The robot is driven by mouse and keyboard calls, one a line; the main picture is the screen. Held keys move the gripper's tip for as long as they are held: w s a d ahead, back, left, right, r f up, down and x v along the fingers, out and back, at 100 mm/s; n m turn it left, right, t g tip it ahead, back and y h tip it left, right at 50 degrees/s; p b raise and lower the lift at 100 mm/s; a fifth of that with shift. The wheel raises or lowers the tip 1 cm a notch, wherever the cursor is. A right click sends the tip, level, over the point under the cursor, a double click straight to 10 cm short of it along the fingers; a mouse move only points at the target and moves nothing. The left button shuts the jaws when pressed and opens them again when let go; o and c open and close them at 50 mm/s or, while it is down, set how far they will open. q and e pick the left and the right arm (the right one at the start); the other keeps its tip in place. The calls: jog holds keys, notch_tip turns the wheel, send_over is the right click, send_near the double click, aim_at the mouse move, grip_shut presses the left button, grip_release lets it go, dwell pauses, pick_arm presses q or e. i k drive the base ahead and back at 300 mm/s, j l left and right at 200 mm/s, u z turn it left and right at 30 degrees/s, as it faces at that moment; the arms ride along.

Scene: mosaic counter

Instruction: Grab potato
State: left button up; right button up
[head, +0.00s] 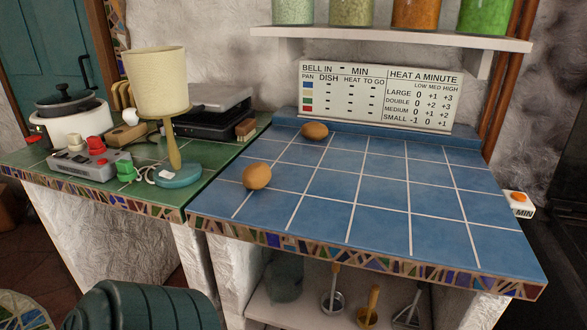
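Two brown, rounded potatoes lie on the blue tiled counter (380,205). The nearer potato (257,176) sits at the counter's left side, close to the green tiled section. The farther potato (314,131) lies near the back edge, in front of the sign. Both rest apart from each other with bare tiles between them. Neither of my grippers is in the head view.
A cream-shaded lamp (158,55) with a blue base, a control box (98,163), a white cooker (72,125) and a dark grill (210,112) crowd the green counter. A sign (378,98) stands behind. The blue counter's middle and right are clear.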

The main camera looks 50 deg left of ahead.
aim_at(256, 176)
jog(key=u, duration=0.45)
jog(key=j+u, duration=0.15)
jog(key=u, duration=0.25)
jog(key=j+u, duration=0.1)
jog(key=u, duration=0.35)
jog(key=j+u, duration=0.1)
jog(key=u, duration=0.35)
jog(key=k, duration=0.05)
